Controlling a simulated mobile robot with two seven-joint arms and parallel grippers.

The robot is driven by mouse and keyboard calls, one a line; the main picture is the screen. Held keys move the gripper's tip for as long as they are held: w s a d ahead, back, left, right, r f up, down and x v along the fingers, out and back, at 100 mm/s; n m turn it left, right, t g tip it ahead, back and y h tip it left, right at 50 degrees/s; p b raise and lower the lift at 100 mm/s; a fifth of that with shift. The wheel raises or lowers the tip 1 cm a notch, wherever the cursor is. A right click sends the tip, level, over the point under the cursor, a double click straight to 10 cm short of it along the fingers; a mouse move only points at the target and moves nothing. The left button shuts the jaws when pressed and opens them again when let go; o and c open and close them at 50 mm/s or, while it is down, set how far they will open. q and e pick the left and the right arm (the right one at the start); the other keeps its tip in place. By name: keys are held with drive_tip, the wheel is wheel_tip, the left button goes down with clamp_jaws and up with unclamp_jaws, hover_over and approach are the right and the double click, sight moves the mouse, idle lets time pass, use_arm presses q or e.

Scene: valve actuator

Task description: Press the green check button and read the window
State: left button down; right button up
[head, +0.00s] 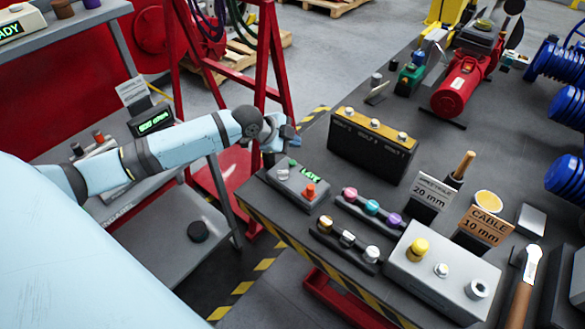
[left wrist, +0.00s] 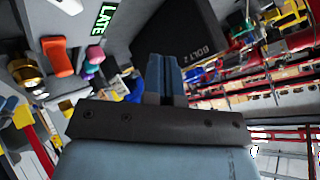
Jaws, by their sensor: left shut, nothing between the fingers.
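A grey control box (head: 298,184) sits at the near left corner of the dark bench. It carries a green button (head: 293,162), a dark window (head: 311,172) with green letters and an orange-red button (head: 310,191). My left gripper (head: 287,139) is just beyond and above the box, near the green button. Its fingers (left wrist: 163,76) are shut and empty. Whether they touch anything is unclear. My right gripper is not in view.
A black bolt box (head: 372,146) stands behind the control box. A red frame (head: 215,170) stands left of the bench. Another green-lit display (head: 153,122) is at left.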

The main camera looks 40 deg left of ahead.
sight(293, 163)
use_arm(q)
wheel_tip(293, 163, down, 2)
drive_tip(key=shift+f+b, duration=0.2)
drive_tip(key=shift+b, duration=0.35)
drive_tip(key=shift+f, duration=0.75)
drive_tip(key=shift+f+b, duration=0.35)
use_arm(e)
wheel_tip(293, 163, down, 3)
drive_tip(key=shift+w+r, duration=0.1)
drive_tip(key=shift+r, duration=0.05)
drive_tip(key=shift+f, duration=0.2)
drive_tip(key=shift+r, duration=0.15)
use_arm(q)
drive_tip(key=shift+f, duration=0.4)
